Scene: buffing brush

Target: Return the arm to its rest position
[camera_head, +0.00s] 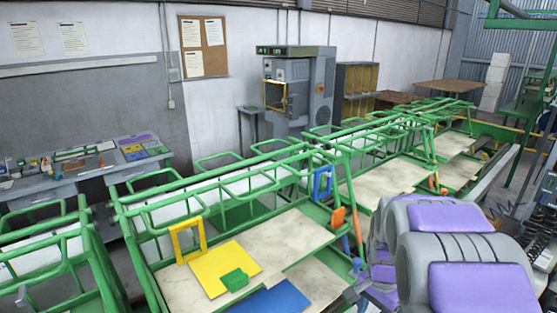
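Large grey and purple links of my own arm fill the lower right of the head view. I cannot make out my gripper or its fingertips there, so whether it is open or holds anything does not show. No buffing brush can be identified. In front is a green-framed cart (205,182) with pale shelves. On it lie a yellow board (214,276), a small green block (234,279) and a blue sheet (268,300). A yellow frame (188,241) stands behind the board.
Another green cart (45,235) is at the left edge, and more continue toward the back right. A cluttered workbench (85,170) stands by the left wall. A grey machine (297,90) stands at the back wall. Blue and orange parts hang on the cart's right end, near my arm.

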